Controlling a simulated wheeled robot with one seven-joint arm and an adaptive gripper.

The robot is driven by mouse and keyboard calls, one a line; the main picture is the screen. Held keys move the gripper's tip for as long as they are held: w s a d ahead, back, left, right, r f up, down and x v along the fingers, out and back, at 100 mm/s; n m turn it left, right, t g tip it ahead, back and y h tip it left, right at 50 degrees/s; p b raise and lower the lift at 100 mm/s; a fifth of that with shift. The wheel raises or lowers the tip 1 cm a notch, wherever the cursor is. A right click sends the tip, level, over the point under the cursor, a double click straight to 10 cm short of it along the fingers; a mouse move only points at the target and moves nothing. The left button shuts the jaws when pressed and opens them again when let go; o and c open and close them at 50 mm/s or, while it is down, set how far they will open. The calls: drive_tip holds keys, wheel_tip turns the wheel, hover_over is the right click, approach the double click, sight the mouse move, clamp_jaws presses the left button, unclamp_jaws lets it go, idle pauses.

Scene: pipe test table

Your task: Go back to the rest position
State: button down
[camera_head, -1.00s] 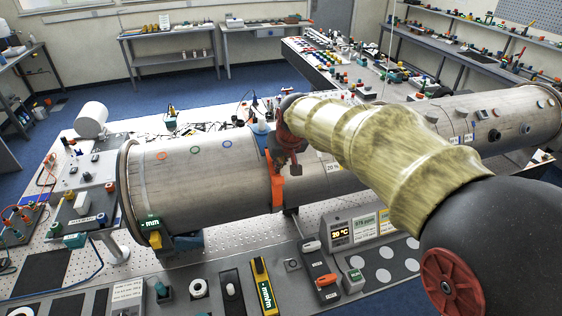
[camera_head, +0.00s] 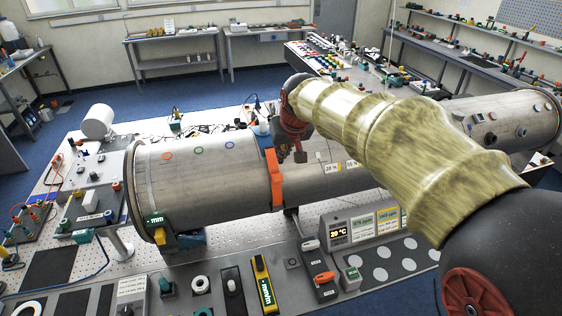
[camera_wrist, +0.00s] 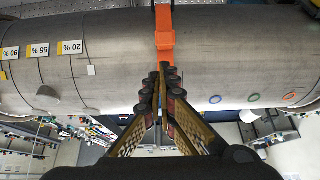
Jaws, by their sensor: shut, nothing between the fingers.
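In the head view the orange band (camera_head: 273,180) is left of my gripper.
Benches (camera_head: 170,50) line the back wall. Blue floor (camera_head: 200,88) is open behind the table.

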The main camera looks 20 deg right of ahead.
drive_tip(key=v, duration=0.6)
drive_tip(key=s+f+b, duration=1.5)
drive_tip(key=s+f, duration=1)
drive_tip(key=s, duration=0.3)
drive_tip(key=shift+s+a+f+g+b, duration=0.15)
drive_tip(key=shift+s+f+g+b, duration=0.05)
drive_tip(key=shift+s+g+b, duration=0.1)
drive_tip(key=shift+w, duration=0.1)
